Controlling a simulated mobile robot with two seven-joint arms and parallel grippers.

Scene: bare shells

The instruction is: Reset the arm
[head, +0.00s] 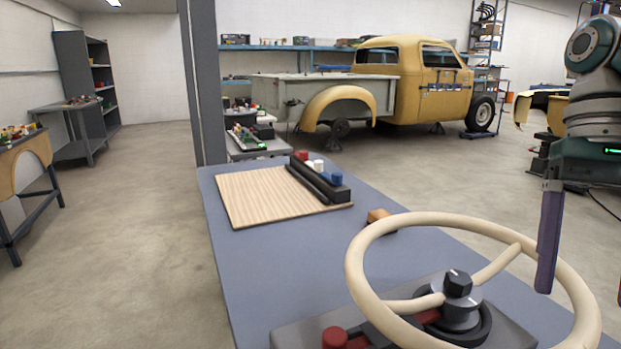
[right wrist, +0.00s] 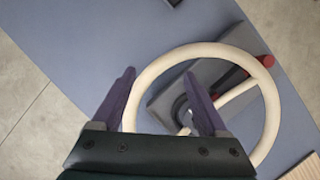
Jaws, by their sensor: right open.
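My right arm (head: 595,110) comes in at the right edge of the head view, with its gripper (head: 548,250) pointing down over the right side of a cream steering wheel (head: 358,262). In the right wrist view the two purple fingers of the gripper (right wrist: 160,76) are spread apart with nothing held between them. The wheel's rim (right wrist: 270,110) passes behind the fingers in that view; I cannot tell whether they touch it. My left gripper is in neither view.
The wheel's grey base, with a black knob (head: 457,283) and red parts, stands on a blue table (head: 250,265). A wooden board (head: 262,197), a black rack (head: 318,184) and a small orange-brown block (head: 378,216) are further back.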

